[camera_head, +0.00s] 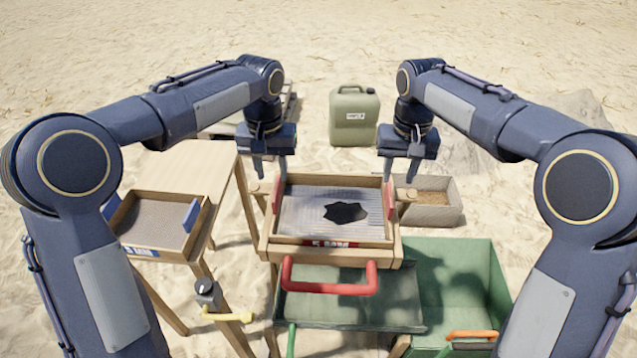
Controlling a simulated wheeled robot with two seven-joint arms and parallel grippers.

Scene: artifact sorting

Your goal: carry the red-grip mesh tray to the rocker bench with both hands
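The red-grip mesh tray (300,222) sits level in a wooden frame in the middle of the head view. It has a red grip on each side, grey mesh and a dark jagged patch that looks like a tear. The wooden frame (397,246) has legs and a red bar handle (328,288) in front; it appears to be the rocker bench. My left gripper (270,175) is open just above and behind the tray's left grip. My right gripper (398,176) is open just above and behind the right grip. Both look empty and apart from the grips.
A blue-grip tray (150,243) stands on a wooden table (190,160) at the left. A green bin (455,262) and green chute (345,305) lie below the frame. A grey box (432,214) is at the right. A green canister (354,115) stands behind on sand.

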